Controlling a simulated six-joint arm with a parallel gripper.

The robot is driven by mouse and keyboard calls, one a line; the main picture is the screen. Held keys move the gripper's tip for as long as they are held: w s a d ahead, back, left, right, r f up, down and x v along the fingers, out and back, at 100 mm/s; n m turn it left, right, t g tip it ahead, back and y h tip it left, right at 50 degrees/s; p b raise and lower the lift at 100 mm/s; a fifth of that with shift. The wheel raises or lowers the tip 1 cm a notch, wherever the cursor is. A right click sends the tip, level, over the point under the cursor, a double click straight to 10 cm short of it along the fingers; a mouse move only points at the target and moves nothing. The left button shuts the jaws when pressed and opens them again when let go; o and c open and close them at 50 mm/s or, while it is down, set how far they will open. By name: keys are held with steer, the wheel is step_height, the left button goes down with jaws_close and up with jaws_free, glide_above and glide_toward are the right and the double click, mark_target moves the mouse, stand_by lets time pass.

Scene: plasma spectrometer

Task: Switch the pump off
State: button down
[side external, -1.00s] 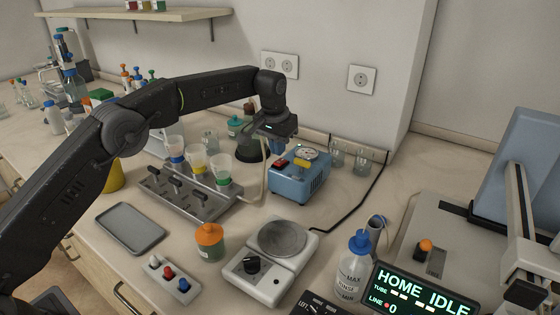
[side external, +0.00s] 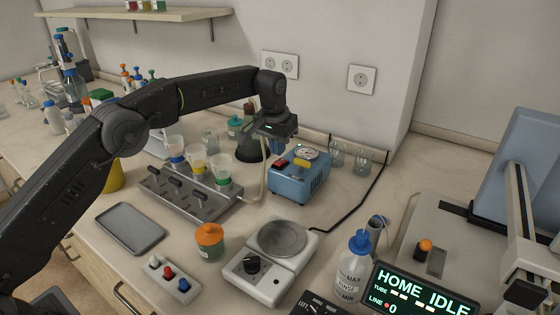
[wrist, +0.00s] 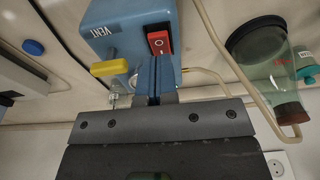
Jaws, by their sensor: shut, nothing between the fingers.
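The pump is a blue box (side external: 300,185) on the bench in the side view, and its blue face fills the top middle of the wrist view (wrist: 128,30). Its red rocker switch (wrist: 160,43) has white marks; I cannot tell which side is pressed. The switch also shows in the side view (side external: 281,163). A yellow lever (wrist: 109,67) marked VENT sticks out beside it. My gripper (wrist: 154,76) is shut and empty, its blue fingertips just below the switch in the wrist view. I cannot tell whether they touch the pump. In the side view my gripper (side external: 270,141) is at the pump's left.
A beige hose (wrist: 224,57) runs close by the pump, next to a dark flask (wrist: 262,60). A rack with funnels (side external: 186,190) stands to the left in the side view. A balance (side external: 268,265) stands in front, and glass beakers (side external: 361,160) stand right of the pump.

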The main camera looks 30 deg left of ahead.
mark_target(277, 162)
steer(key=shift+f, duration=1.45)
stand_by(1.0)
steer(key=shift+r, duration=3.55)
steer(key=shift+s+r, duration=0.1)
steer(key=shift+r, duration=0.05)
steer(key=s+a+r+t, duration=0.1)
steer(key=s+a+r, duration=0.1)
steer(key=s+r, duration=0.6)
steer(key=s+a+r+t, duration=0.1)
steer(key=s+r, duration=0.4)
steer(key=s, duration=0.5)
steer(key=s+a+f+t, duration=0.1)
steer(key=s+f, duration=0.3)
steer(key=s, duration=0.7)
steer(key=s+a+f, duration=0.1)
steer(key=s+f, duration=0.3)
steer(key=s, duration=0.8)
steer(key=shift+s+f+t, duration=0.2)
steer(key=shift+f+t, duration=0.05)
steer(key=shift+t, duration=0.15)
